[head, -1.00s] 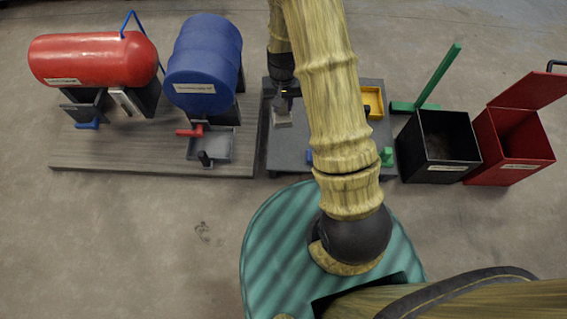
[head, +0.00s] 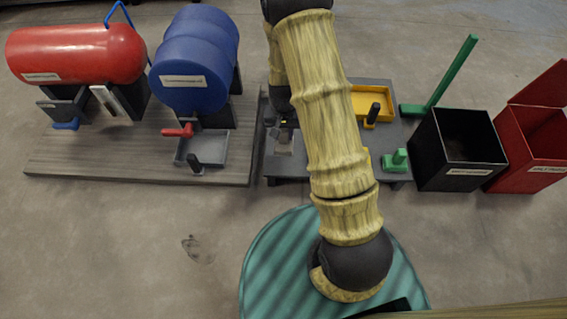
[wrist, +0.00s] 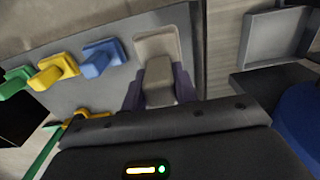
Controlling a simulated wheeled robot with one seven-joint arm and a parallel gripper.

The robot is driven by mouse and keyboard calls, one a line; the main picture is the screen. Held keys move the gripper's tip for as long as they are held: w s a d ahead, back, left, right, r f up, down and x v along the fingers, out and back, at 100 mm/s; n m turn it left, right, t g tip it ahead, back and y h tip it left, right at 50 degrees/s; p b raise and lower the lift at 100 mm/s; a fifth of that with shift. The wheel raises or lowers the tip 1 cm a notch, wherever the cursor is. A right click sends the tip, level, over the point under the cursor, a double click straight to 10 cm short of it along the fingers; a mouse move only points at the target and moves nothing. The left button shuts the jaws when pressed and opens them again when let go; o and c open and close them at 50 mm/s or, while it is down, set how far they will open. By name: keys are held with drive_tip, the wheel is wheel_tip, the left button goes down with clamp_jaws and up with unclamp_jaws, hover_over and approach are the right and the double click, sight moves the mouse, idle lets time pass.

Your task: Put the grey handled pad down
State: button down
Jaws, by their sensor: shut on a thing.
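The grey handled pad (wrist: 155,44) is a light grey-beige rounded slab with a block handle. My gripper (wrist: 160,92) is shut on that handle in the wrist view, one dark finger on each side. In the head view the pad (head: 284,143) is over the left part of the dark grey bench (head: 290,169), just left of my arm. My gripper (head: 285,121) is partly hidden there by its own wrist. The pad looks flat and close to the bench top; I cannot tell whether it touches.
On the bench are a yellow tray (head: 372,103), a green handled block (head: 397,160), and yellow (wrist: 54,70) and blue (wrist: 104,58) handled pads. A black bin (head: 424,145) and red bin (head: 507,141) stand right. A blue drum (head: 194,60) and grey tray (head: 217,147) stand left.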

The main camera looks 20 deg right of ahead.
sight(284, 144)
wheel_tip(284, 144, down, 6)
drive_tip(key=b, duration=0.4)
drive_tip(key=shift+f, duration=0.1)
drive_tip(key=shift+f+b, duration=1.55)
drive_tip(key=shift+f, duration=0.3)
drive_tip(key=shift+f, duration=0.2)
drive_tip(key=c, duration=1.1)
unclamp_jaws()
drive_tip(key=shift+r, duration=0.1)
